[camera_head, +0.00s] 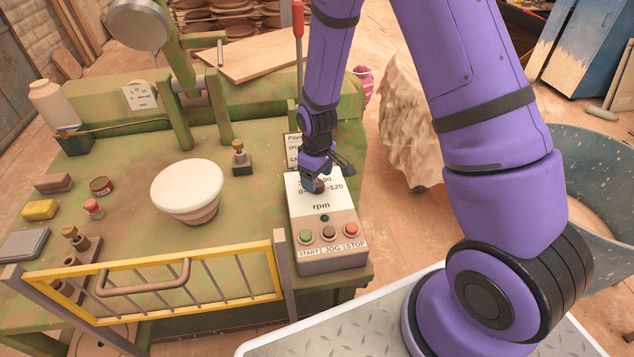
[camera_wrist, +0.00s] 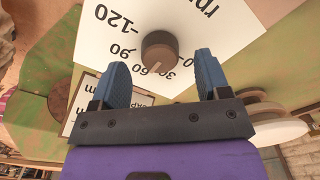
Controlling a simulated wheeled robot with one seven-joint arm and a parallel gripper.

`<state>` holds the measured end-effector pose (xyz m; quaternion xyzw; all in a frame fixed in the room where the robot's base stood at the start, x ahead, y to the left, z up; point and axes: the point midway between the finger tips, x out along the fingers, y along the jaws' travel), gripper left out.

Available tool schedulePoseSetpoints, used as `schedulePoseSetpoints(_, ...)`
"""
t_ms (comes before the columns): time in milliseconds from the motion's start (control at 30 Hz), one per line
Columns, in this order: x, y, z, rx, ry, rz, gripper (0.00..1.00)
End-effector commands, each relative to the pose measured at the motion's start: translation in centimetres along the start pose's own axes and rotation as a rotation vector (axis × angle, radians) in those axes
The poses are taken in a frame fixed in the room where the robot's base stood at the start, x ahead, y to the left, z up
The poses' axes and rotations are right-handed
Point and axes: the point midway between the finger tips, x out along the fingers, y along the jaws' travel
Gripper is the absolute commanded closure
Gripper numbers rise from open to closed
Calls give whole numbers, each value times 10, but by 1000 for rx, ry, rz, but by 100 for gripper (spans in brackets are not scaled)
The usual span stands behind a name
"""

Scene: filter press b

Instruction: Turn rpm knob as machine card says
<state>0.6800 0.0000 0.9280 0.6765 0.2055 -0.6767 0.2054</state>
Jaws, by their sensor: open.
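The rpm knob (camera_wrist: 160,51) is a dark round knob on a white dial plate, marked 0 to 120. Its pale pointer line is turned toward the 60 mark in the wrist view. My gripper (camera_wrist: 162,70) is open, its blue fingers on either side of the knob and apart from it in the picture. In the head view my gripper (camera_head: 316,184) is over the upper part of the control box (camera_head: 330,259) and hides the knob. The machine card (camera_head: 293,149) stands behind the box, partly covered by my arm; only scraps of its text show.
Below the dial are a green START button (camera_head: 306,237), a dark JOG button (camera_head: 329,233) and a red STOP button (camera_head: 351,229). A yellow-framed guard (camera_head: 160,263) runs along the bench front. A white-topped round piece (camera_head: 187,187) stands left of the box.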

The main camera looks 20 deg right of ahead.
Motion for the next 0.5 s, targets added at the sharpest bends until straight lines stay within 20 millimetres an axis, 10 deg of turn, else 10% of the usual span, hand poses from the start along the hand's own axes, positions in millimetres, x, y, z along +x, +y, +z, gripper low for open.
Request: schedulePoseSetpoints(500, 26, 0, 0, 0, 1, 0, 30)
